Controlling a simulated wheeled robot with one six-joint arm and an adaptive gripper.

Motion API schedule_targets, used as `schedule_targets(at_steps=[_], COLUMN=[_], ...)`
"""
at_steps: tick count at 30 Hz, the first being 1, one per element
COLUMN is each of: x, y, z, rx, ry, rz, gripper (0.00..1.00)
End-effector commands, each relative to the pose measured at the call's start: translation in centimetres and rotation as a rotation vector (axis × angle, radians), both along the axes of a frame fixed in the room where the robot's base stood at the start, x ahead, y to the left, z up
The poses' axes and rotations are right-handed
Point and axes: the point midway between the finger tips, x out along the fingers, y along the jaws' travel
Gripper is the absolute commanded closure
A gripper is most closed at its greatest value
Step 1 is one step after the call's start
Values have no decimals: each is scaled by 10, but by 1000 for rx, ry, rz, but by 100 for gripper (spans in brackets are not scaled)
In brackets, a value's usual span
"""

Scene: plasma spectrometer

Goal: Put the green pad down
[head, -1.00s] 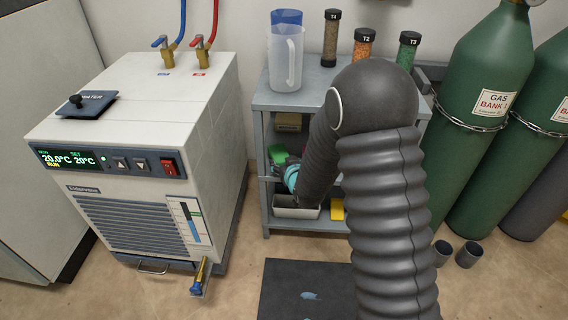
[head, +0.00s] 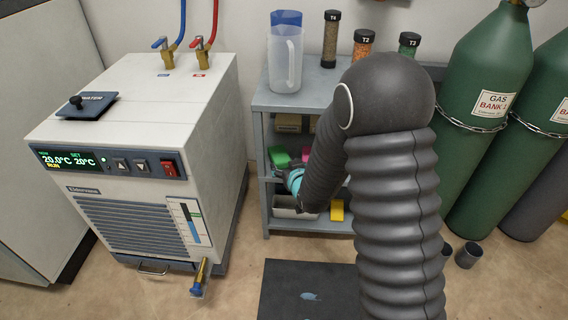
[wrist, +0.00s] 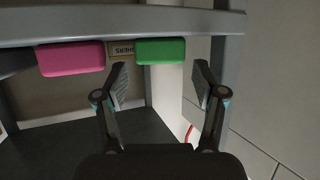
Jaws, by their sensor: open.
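The green pad (head: 279,158) lies on the upper inner shelf of the grey rack, at its left side. In the wrist view, which looks upside down, the green pad (wrist: 161,50) sits against the shelf edge, beside a pink pad (wrist: 71,58). My gripper (wrist: 160,78) is open and empty. Its two fingertips are spread apart, with the green pad beyond the gap and not held. In the head view my gripper (head: 294,181) is just in front of the shelf, partly hidden by my arm. The pink pad (head: 306,154) shows beside the green one.
A metal tray (head: 285,212) and a yellow pad (head: 337,210) are on the lower shelf. A pitcher (head: 287,62) and several labelled tubes stand on the rack top (head: 262,98). A chiller (head: 130,150) is to the left, green gas cylinders (head: 485,85) to the right.

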Motion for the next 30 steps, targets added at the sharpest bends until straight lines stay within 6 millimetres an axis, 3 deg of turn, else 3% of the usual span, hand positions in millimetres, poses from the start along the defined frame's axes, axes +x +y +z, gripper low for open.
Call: schedule_targets(at_steps=[6, 12, 23, 30], x=[-40, -66, -78, -85], y=[-15, -25, -30, -58], z=[19, 30, 36, 71], rx=[0, 0, -1, -41], ry=[-1, -1, 2, 73], rz=[0, 0, -2, -61], gripper=[30, 30, 30, 30])
